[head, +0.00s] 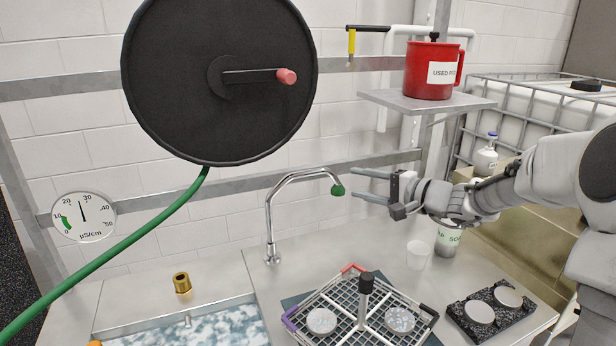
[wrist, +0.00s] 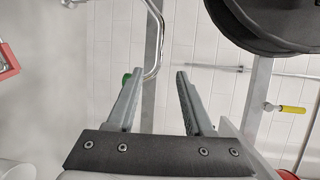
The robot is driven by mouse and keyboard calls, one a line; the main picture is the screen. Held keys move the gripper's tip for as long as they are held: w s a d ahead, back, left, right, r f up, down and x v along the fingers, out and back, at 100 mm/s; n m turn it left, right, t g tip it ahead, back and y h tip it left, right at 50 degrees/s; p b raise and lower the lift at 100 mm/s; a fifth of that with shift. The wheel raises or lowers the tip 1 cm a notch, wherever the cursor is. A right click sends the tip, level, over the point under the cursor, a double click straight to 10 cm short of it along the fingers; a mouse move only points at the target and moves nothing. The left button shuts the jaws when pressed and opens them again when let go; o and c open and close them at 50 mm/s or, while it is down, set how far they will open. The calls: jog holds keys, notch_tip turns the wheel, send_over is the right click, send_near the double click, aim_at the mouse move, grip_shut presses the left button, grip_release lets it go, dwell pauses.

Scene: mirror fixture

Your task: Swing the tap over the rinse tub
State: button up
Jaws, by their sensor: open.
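The chrome tap (head: 268,222) stands on the counter behind the tub's right side. Its curved spout points right and ends in a green tip (head: 338,190), out over the counter. The rinse tub (head: 150,318), a sink holding bluish-white water, is at the lower left. My gripper (head: 353,182) is open and empty, its fingertips pointing left, just right of the green tip. In the wrist view, my open gripper (wrist: 160,72) has the tap pipe (wrist: 158,45) near the left fingertip. The green tip (wrist: 127,78) is partly hidden by that finger. Contact cannot be told.
A black hose reel (head: 180,90) with a green hose hangs above left. A red pot (head: 428,85) stands on a shelf above my gripper. A wire basket (head: 350,335) with discs sits on the counter below. A clear cup (head: 417,255) and a brass fitting (head: 182,284) stand nearby.

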aim_at(311, 174)
jog(key=x, duration=1.7)
jog(key=shift+s+a+f, duration=0.1)
jog(key=shift+s+a, duration=0.05)
jog(key=shift+s, duration=0.05)
grip_shut()
dwell(0.6)
